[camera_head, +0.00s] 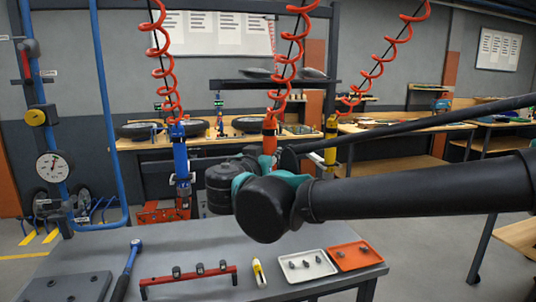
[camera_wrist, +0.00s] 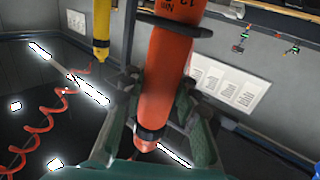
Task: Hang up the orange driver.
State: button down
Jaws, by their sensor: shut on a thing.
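The orange driver (camera_head: 269,141) is upright under a red coiled hose (camera_head: 291,60) in the head view, its lower part hidden behind my wrist. In the wrist view the orange driver (camera_wrist: 166,75) runs through the middle of the picture, between the fingers. My gripper (camera_wrist: 160,100) is shut on its body; in the head view the fingers are mostly hidden by my own wrist. A blue driver (camera_head: 181,155) hangs to the left on its own coil. A yellow driver (camera_head: 330,143) hangs to the right and also shows in the wrist view (camera_wrist: 101,30). I cannot see what bears the orange driver's top.
A blue pipe frame (camera_head: 105,110) with a gauge (camera_head: 52,166) stands at left.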

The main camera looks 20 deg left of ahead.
jog(key=w+a+f, duration=0.1)
jog(key=w+a, duration=0.4)
jog(key=w, duration=0.3)
jog(key=shift+w+a, duration=0.15)
jog(key=shift+w, duration=0.15)
dwell(0.3)
jog(key=shift+f, duration=0.75)
dwell(1.9)
jog(key=c, duration=1.1)
grip_release()
jog(key=shift+o, duration=0.2)
jog(key=shift+s, duration=0.15)
jog(key=s, duration=1.1)
jog(key=shift+s+a, duration=0.25)
jog(key=shift+s, duration=0.15)
